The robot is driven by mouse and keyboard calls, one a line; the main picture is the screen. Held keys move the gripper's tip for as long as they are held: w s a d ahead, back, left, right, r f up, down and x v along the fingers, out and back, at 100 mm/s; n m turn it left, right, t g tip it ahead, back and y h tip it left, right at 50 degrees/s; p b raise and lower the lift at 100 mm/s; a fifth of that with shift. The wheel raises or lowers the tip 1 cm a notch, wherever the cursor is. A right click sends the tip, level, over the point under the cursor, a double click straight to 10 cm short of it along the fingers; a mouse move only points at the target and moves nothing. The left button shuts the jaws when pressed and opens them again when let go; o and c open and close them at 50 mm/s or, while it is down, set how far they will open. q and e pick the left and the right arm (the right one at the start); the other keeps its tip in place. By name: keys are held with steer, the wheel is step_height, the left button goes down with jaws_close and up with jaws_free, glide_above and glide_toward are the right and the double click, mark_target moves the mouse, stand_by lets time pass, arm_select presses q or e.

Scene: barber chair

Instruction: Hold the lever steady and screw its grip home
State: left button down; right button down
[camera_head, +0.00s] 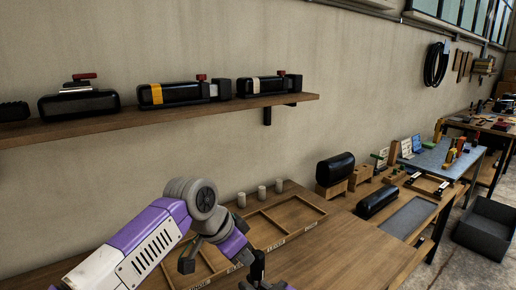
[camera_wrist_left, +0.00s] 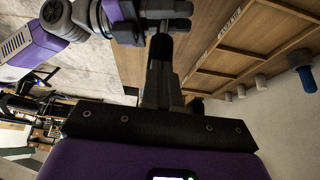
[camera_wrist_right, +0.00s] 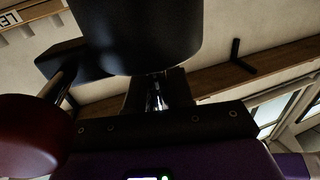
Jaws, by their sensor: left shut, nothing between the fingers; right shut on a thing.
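In the right wrist view a large black rounded body (camera_wrist_right: 140,32) sits just beyond my right gripper (camera_wrist_right: 157,82). The fingers are shut on a shiny metal part (camera_wrist_right: 155,97) beneath it; which part of the lever this is, I cannot tell. A dark red knob (camera_wrist_right: 25,138) on a metal rod (camera_wrist_right: 57,83) stands to the left. My left gripper (camera_wrist_left: 160,45) is shut and empty in the left wrist view, its tips near dark arm parts. In the head view it (camera_head: 258,266) is low in the middle, over the bench. My right gripper is not clearly visible there.
A wall shelf (camera_head: 150,122) bears several black devices with red knobs. The wooden bench (camera_head: 335,245) carries a divided tray (camera_head: 300,205), pale cylinders (camera_head: 262,194) and a black rounded piece on a wooden stand (camera_head: 330,190). Bare bench lies right of my left arm.

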arm_select(q)
steer(key=shift+w+f, duration=0.1)
steer(key=shift+w, duration=0.05)
arm_select(e)
steer(key=shift+s+a, duration=0.25)
arm_select(q)
step_height(320, 180, up, 6)
steer(key=shift+s+a, duration=0.3)
steer(key=shift+a, duration=0.05)
arm_select(e)
steer(key=shift+w+d, duration=0.2)
stand_by(0.4)
steer(key=c, duration=0.9)
jaws_free()
